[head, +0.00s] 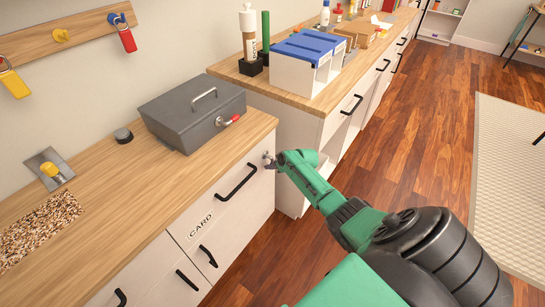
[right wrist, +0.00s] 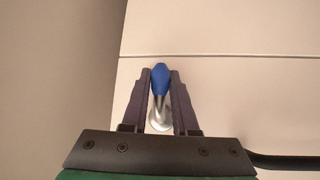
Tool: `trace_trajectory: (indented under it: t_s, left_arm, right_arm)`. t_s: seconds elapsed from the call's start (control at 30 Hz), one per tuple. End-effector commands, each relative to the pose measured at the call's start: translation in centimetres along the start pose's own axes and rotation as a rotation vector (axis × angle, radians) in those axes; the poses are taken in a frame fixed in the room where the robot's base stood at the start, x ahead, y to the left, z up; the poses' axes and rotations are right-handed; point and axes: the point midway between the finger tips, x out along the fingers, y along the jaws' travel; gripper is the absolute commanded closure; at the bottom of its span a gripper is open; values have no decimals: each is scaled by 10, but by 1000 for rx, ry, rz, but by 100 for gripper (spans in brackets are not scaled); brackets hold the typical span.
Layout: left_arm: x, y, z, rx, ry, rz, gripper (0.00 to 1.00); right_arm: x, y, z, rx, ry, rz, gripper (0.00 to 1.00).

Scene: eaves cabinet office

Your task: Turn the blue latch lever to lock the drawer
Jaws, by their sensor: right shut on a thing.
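The blue latch lever (right wrist: 160,80) sits on the white cabinet front, its blue grip pointing up in the right wrist view above a round silver mount. My right gripper (right wrist: 161,75) has one finger on each side of the blue grip and is shut on it. In the head view the right gripper (head: 273,160) is at the right end of the top drawer (head: 232,178), just below the worktop edge. There the fingers hide the blue grip. The drawer looks closed, with a black bar handle left of the gripper. My left gripper is not in view.
A grey metal box (head: 190,115) with a red-tipped lever stands on the wooden worktop (head: 150,195) above. A drawer labelled CARD (head: 195,235) is below. A black handle (right wrist: 285,162) is at lower right in the right wrist view. The floor (head: 400,150) beside my arm is clear.

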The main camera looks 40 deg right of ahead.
Motion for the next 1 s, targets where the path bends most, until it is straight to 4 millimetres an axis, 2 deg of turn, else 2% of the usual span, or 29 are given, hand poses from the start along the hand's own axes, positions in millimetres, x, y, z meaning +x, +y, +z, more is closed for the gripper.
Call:
trace_trajectory:
  t_s: [0.1,0.13,0.2,0.53,0.67,0.87,1.0]
  left_arm:
    - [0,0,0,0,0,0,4]
    - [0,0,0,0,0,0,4]
    - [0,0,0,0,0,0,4]
    - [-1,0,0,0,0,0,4]
    - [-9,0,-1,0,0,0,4]
    - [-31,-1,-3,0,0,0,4]
    - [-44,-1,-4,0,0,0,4]
  right_arm:
    - [1,-2,1,2,-2,-4,100]
    - [1,-2,1,2,-2,-4,69]
    - [1,-2,1,2,-2,-3,43]
    - [-1,-1,0,0,-1,-1,43]
    - [-12,0,-1,-1,-1,0,43]
    - [-52,0,-2,-2,-2,0,43]
    - [-90,-1,-1,-4,-4,-1,43]
